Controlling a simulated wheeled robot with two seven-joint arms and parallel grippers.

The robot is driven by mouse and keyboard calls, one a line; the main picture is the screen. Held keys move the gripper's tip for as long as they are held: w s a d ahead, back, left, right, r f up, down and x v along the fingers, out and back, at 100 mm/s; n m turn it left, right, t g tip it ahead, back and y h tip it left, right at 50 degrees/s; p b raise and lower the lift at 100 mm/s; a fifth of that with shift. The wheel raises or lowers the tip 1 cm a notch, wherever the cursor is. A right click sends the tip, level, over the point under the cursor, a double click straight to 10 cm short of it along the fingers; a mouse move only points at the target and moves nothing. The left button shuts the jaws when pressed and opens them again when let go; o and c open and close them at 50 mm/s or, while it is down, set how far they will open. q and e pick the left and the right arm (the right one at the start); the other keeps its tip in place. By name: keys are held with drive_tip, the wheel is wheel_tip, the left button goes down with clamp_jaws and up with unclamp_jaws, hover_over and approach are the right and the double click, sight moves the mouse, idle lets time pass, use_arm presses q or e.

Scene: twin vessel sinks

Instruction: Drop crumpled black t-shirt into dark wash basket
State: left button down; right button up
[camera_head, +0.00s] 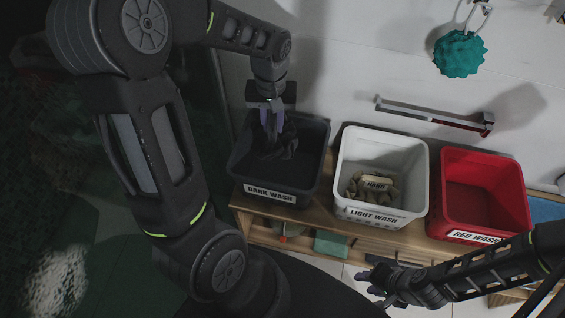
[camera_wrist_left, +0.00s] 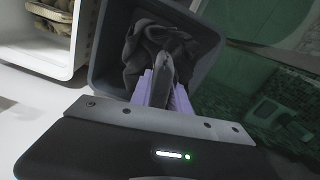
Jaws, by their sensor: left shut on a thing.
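The dark wash basket (camera_head: 304,166) is a dark grey bin with a "DARK WASH" label, on the left of the bench. My left gripper (camera_head: 272,130) points down into it from above. It is shut on the crumpled black t-shirt (camera_head: 289,143), which hangs inside the basket's opening. In the left wrist view the purple fingers grip the black t-shirt (camera_wrist_left: 148,46), with the basket's rim (camera_wrist_left: 205,27) around it. I cannot tell whether the cloth touches the basket's floor. My right gripper (camera_head: 372,282) is low at the front right, away from the baskets; its fingers are too unclear to judge.
A white light wash basket (camera_head: 410,155) with beige cloth stands right of the dark one. A red basket (camera_head: 490,190) stands further right. All sit on a wooden bench (camera_head: 262,222). A towel bar (camera_head: 430,115) and teal sponge (camera_head: 460,54) are on the wall behind.

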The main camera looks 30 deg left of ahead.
use_arm(q)
drive_tip(key=shift+f, duration=0.1)
wheel_tip(320, 180, down, 6)
drive_tip(key=b, duration=0.4)
drive_tip(key=shift+b, duration=0.3)
drive_tip(key=c, duration=1.2)
unclamp_jaws()
drive_tip(key=shift+o, duration=0.2)
wheel_tip(320, 180, up, 8)
drive_tip(key=shift+b, duration=0.3)
